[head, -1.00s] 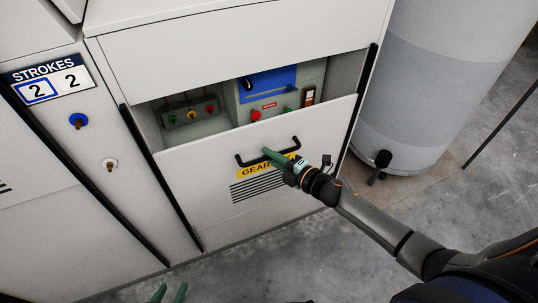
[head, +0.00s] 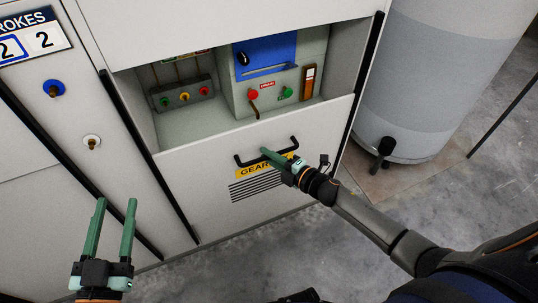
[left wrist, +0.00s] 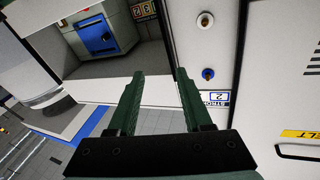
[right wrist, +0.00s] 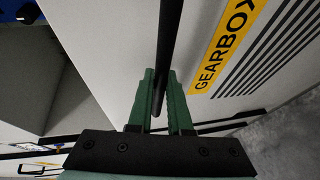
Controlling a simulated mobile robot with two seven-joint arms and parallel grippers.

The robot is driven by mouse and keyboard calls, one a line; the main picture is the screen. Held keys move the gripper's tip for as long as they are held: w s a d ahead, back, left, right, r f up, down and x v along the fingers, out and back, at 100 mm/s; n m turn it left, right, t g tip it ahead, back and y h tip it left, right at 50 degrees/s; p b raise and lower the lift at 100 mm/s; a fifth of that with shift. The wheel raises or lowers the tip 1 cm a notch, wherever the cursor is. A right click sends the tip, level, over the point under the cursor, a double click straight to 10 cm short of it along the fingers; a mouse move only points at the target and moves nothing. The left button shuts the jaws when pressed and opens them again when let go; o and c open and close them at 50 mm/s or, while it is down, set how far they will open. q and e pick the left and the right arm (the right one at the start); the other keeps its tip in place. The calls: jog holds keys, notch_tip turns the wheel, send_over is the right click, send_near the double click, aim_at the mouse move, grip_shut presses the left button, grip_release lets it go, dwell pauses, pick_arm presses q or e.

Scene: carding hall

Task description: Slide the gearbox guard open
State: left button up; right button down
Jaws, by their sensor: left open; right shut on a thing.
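The gearbox guard (head: 205,168) is a pale grey panel with a yellow GEARBOX label (head: 254,173) and dark vent slots. It stands lowered, with a wide opening above its top edge. My right gripper (head: 268,153) is shut on the guard's black bar handle (head: 243,161). In the right wrist view the handle (right wrist: 169,40) runs between the fingers beside the yellow label. My left gripper (head: 116,202) is open and empty, in front of the cabinet at the lower left. Its two fingers also show apart in the left wrist view (left wrist: 158,82).
Inside the opening are a blue cover (head: 268,58), a red button (head: 253,94), and a grey box (head: 184,95) with coloured knobs. A blue-ringed switch (head: 53,89) and a white-ringed one (head: 92,141) sit at left. A grey drum (head: 410,75) stands at right.

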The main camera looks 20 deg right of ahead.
notch_tip(320, 180, down, 2)
jog(key=shift+s+f+b, duration=0.1)
jog(key=shift+f+b, duration=0.1)
jog(key=shift+b, duration=0.4)
pick_arm(q)
jog(key=s+d+r+m+t+h+b, duration=0.1)
jog(key=s+r+m+t+h, duration=0.1)
jog(key=s+r+m+h, duration=0.4)
jog(key=s+d+r+m+t+h+b, duration=0.15)
jog(key=r+h, duration=0.25)
jog(key=r, duration=0.5)
pick_arm(e)
jog(key=b, duration=0.7)
send_near(260, 178)
jog(key=w, duration=0.1)
jog(key=w+a, duration=0.1)
jog(key=w, duration=0.1)
jog(key=w+a, duration=0.1)
jog(key=shift+w+a+r, duration=0.15)
jog(key=shift+w, duration=0.2)
pick_arm(q)
notch_tip(260, 178, down, 10)
jog(key=b, duration=0.1)
jog(key=shift+w+n+b, duration=0.3)
jog(key=shift+n, duration=0.15)
pick_arm(e)
jog(key=shift+f, duration=0.85)
pick_arm(q)
jog(key=shift+r+g, duration=0.1)
jog(key=shift+g, duration=0.15)
